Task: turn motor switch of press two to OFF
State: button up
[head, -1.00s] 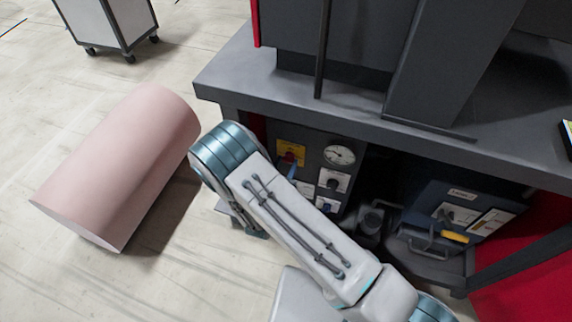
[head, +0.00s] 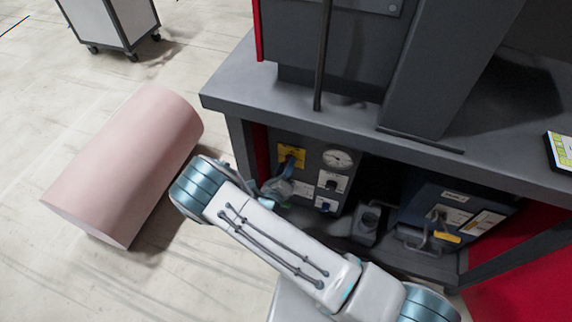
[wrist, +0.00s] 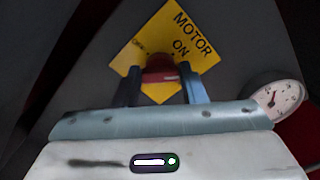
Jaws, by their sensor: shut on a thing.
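The yellow motor plate (head: 283,149) is on the dark front panel below the press table. The wrist view shows the plate (wrist: 196,30) close up, tilted, with the words MOTOR and ON at the upper right and a partly readable OFF at the left. A red switch knob (wrist: 160,62) sits in the middle of the plate. My gripper (wrist: 160,76) has one finger on each side of the knob and is shut on it. In the head view, my gripper (head: 288,168) is small at the plate, and the knob's exact angle is hard to tell.
A round gauge (head: 338,159) and smaller switches (head: 331,181) are to the right of the plate. A blue box (head: 440,208) stands farther right. The grey table edge (head: 350,138) overhangs the panel. A pink cylinder (head: 125,165) lies on the floor at left.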

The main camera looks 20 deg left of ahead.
jog(key=n+p, duration=0.1)
jog(key=n, duration=0.7)
jog(key=n+p, duration=0.1)
jog(key=n, duration=0.8)
jog(key=n+p, duration=0.1)
jog(key=n, duration=0.7)
jog(key=shift+s+d+f+n, duration=0.1)
jog(key=shift+d+f+n, duration=0.1)
jog(key=shift+f+n, duration=0.15)
dwell(0.3)
jog(key=o, duration=1)
jog(key=shift+s, duration=0.1)
jog(key=s, duration=0.4)
jog(key=s+p, duration=0.1)
jog(key=s, duration=0.4)
jog(key=s+a, duration=0.1)
jog(key=s, duration=0.3)
jog(key=shift+s+a+p, duration=0.1)
jog(key=shift+s+p, duration=0.15)
jog(key=shift+p, duration=0.15)
